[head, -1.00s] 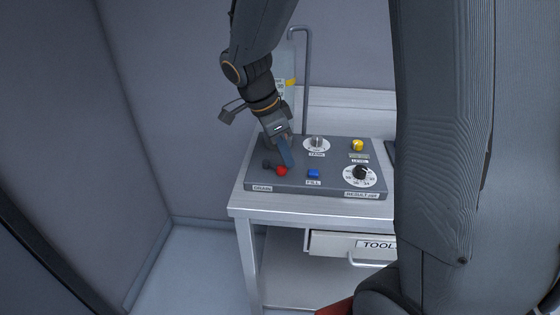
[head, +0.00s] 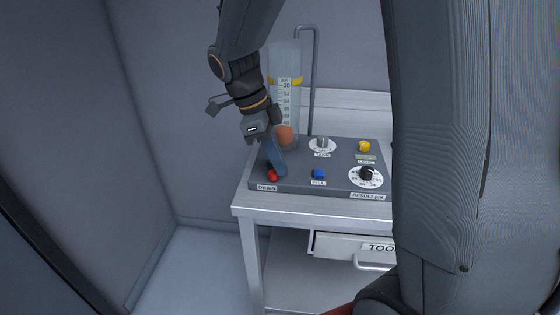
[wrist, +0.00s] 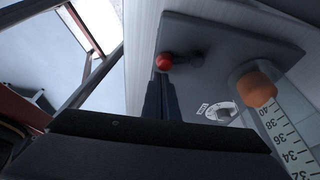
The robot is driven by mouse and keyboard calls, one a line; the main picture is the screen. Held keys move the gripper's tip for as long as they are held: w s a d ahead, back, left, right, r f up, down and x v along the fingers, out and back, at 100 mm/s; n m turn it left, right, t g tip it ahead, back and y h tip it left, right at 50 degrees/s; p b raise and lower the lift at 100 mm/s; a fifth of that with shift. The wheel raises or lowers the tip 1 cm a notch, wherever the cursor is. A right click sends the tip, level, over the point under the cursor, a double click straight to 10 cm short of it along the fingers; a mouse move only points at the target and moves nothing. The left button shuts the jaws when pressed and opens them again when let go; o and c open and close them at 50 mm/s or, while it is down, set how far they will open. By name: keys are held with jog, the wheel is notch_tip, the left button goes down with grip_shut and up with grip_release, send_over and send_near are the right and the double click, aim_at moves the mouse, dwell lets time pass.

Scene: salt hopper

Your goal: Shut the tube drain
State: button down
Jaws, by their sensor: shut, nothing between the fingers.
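The drain lever's red knob (head: 272,175) is at the front left of the grey panel (head: 335,186), above the DRAIN label. In the wrist view the red knob (wrist: 163,62) sits on a short dark arm running right to its pivot. My gripper (head: 280,172) is shut and empty, its blue-grey fingers pointing down close beside the knob. In the wrist view the fingertips (wrist: 159,78) end right at the knob; I cannot tell whether they touch. The clear tube (head: 285,65) with a scale stands behind, with an orange ball (head: 285,135) low in it.
The panel also carries a blue FILL button (head: 319,173), a white TANK dial (head: 322,147), a yellow knob (head: 363,146) and a RESULT dial (head: 366,175). A bent pipe (head: 312,80) rises behind. A TOOLS drawer (head: 345,247) is below the bench top. My arm hides the right side.

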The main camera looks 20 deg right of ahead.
jog(key=shift+w, duration=0.1)
jog(key=shift+w+d, duration=0.25)
jog(key=shift+w, duration=0.4)
jog(key=s+d+r+p, duration=0.2)
jog(key=shift+s+d+r, duration=0.1)
jog(key=shift+s+r, duration=0.15)
jog(key=shift+r, duration=0.1)
jog(key=w+b+v, duration=0.1)
jog(key=b+v, duration=0.1)
jog(key=v, duration=0.7)
jog(key=shift+d+r, duration=0.2)
jog(key=shift+r, duration=0.05)
jog(key=shift+w, duration=0.15)
